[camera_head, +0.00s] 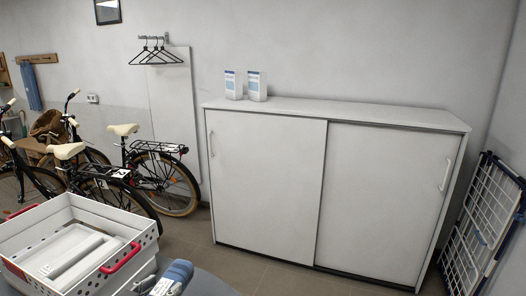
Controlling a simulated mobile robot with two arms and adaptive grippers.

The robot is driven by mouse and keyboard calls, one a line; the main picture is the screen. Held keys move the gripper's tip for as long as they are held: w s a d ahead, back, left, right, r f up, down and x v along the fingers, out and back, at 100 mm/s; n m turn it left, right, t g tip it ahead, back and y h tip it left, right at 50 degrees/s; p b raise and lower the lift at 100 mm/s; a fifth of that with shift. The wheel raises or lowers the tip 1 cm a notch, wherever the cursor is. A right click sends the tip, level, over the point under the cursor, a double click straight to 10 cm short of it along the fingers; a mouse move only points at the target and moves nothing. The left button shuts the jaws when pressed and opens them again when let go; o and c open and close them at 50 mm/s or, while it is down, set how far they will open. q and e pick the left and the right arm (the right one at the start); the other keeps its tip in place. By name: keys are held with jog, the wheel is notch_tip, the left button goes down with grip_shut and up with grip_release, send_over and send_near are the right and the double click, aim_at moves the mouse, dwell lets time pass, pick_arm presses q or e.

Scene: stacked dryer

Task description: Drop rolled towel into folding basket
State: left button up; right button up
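A white basket (128,232) with perforated walls and red handles stands at the lower left. A pale, flat-looking shape shows inside it; I cannot tell whether it is the basket's floor or an object. A blue roll (178,271), which looks like the rolled towel, lies just right of the basket near the bottom edge, outside it. A whitish patch covers its lower end, and the frame's edge cuts close to it. Neither of my grippers is in view.
A grey surface (208,286) lies under the roll. A white sliding-door cabinet (265,185) with two white packages on top stands behind. Bicycles (150,175) stand behind the basket. A folded drying rack (482,225) leans at the right. Tiled floor is clear before the cabinet.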

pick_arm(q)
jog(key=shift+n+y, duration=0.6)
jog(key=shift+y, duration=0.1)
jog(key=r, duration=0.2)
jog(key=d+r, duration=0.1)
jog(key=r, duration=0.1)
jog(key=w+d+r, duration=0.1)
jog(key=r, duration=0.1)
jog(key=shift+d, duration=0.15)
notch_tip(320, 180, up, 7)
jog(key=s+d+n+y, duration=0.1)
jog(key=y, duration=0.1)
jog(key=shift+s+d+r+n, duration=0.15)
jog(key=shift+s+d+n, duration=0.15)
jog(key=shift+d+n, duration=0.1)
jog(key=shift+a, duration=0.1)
